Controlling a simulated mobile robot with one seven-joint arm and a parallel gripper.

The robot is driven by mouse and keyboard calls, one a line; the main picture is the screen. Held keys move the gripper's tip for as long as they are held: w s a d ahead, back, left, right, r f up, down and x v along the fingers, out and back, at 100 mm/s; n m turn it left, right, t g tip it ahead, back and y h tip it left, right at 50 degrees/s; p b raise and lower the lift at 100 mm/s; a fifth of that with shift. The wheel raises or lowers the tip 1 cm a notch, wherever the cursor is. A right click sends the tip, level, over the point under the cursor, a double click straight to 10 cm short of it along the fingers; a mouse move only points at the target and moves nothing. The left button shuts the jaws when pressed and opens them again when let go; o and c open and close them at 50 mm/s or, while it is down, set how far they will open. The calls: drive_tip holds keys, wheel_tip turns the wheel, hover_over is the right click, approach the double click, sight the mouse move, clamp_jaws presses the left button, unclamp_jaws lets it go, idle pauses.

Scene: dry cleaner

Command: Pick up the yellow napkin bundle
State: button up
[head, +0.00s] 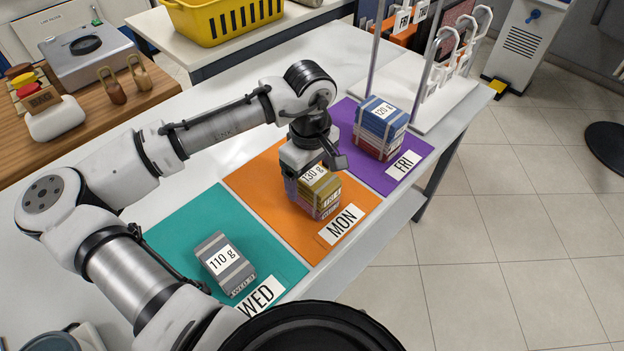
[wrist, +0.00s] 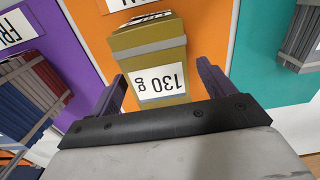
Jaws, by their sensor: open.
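The yellow napkin bundle (head: 327,189) has a white "130 g" label and sits on the orange MON mat (head: 268,198). In the wrist view the yellow bundle (wrist: 150,45) lies ahead, between the lines of the two purple-grey fingers. My gripper (wrist: 163,75) is open, close above the bundle, with a finger to each side. I cannot tell whether either finger touches it.
A grey "110 g" bundle (head: 226,263) lies on the teal WED mat (head: 188,232). A blue and red "120 g" stack (head: 380,128) stands on the purple FRI mat (head: 412,150), near a rack post (head: 424,70). A yellow basket (head: 222,18) stands behind.

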drive_tip(key=c, duration=1.1)
drive_tip(key=shift+r, duration=0.1)
